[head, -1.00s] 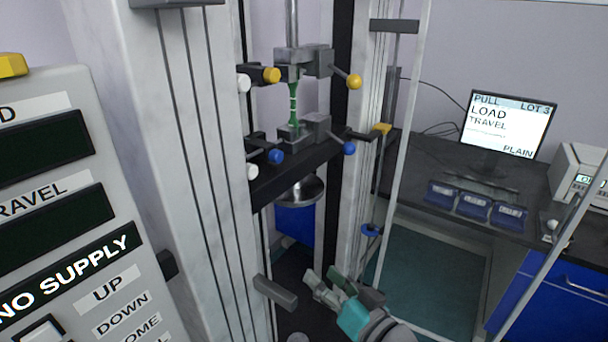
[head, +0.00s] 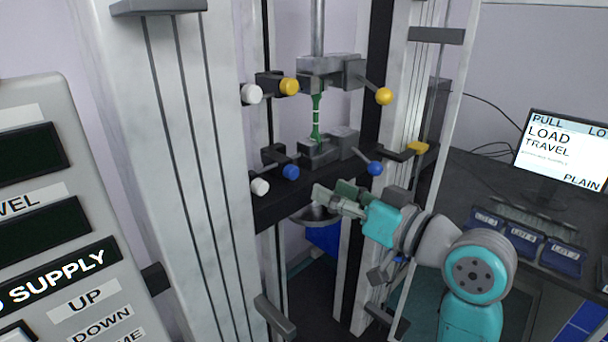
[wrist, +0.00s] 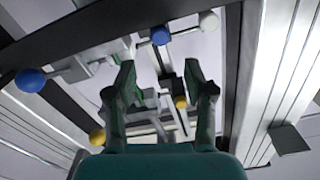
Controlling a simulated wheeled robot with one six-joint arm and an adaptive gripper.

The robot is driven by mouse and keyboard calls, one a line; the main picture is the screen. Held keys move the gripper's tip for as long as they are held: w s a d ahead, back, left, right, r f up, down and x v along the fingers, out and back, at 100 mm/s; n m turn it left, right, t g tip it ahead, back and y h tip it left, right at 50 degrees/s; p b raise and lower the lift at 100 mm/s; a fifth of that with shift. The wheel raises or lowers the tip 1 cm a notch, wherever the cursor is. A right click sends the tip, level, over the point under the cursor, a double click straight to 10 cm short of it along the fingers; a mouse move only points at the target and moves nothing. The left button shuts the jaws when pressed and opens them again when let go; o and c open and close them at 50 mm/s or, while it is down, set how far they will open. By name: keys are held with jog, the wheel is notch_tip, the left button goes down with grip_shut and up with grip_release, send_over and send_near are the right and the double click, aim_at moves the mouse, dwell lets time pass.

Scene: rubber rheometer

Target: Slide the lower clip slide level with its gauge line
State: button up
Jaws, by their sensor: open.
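The lower clip slide (head: 275,155) is a dark block with a blue knob and a white knob, left of the green rubber strip (head: 316,118). The strip stands upright between two grey grips and carries pale gauge marks. The slide sits lower than these marks, near the lower grip (head: 318,152). Its blue knob (wrist: 160,35) shows at the top of the wrist view. My gripper (head: 332,197) is open and empty, below and right of the slide, in front of the dark crossbeam. Its two fingers (wrist: 160,78) are apart in the wrist view.
The upper clip slide (head: 270,83) has yellow and white knobs. White columns (head: 165,170) flank the work space. A control panel (head: 50,220) stands left; a screen (head: 565,150) stands right.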

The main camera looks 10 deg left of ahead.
aim_at(295, 173)
jog(key=x, duration=0.8)
jog(key=shift+w+a, duration=0.15)
jog(key=shift+a, duration=0.05)
grip_shut()
